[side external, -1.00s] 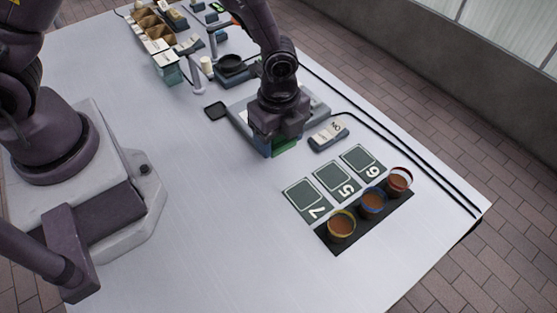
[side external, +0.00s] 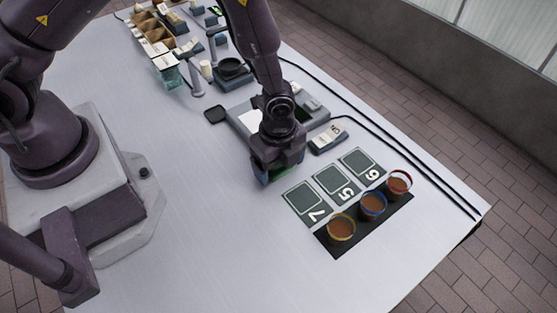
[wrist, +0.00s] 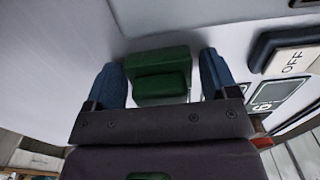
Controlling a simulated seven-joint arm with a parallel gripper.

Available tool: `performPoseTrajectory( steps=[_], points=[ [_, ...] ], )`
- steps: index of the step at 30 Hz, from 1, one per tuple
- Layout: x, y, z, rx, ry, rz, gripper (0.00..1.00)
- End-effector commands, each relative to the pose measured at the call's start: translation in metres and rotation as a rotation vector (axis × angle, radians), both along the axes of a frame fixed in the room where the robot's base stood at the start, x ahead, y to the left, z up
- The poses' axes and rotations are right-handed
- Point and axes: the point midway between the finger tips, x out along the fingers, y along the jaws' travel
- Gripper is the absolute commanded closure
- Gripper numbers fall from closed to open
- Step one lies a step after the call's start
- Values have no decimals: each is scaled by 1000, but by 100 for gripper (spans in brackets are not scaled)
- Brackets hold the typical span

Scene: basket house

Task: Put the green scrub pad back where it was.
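The green scrub pad (wrist: 160,84) sits between the two blue fingers of my gripper (wrist: 160,64) in the wrist view. The left finger touches it, and the right finger is very close to or against it. In the side external view my gripper (side external: 275,174) hangs low over the white table, and only a little of the green pad (side external: 279,172) shows under it. The pad has travelled with the gripper, so the fingers are shut on it. I cannot tell whether the pad touches the table.
Dark cards numbered 7 (side external: 306,200), 5 (side external: 337,181) and 6 (side external: 361,163) lie right of my gripper, beside three brown-filled cups on a black strip (side external: 335,243). A labelled switch block (side external: 328,138) and grey platform (side external: 241,122) are close behind. The table's front is clear.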

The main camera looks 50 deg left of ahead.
Motion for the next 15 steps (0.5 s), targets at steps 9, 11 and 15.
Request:
performPoseTrajectory(
  steps=[9, 11, 15],
  points=[
    [0, 0, 1, 0, 0, 0, 13],
    [0, 0, 5, 0, -1, 1, 13],
    [1, 0, 23, -2, -4, 1, 13]
  ],
)
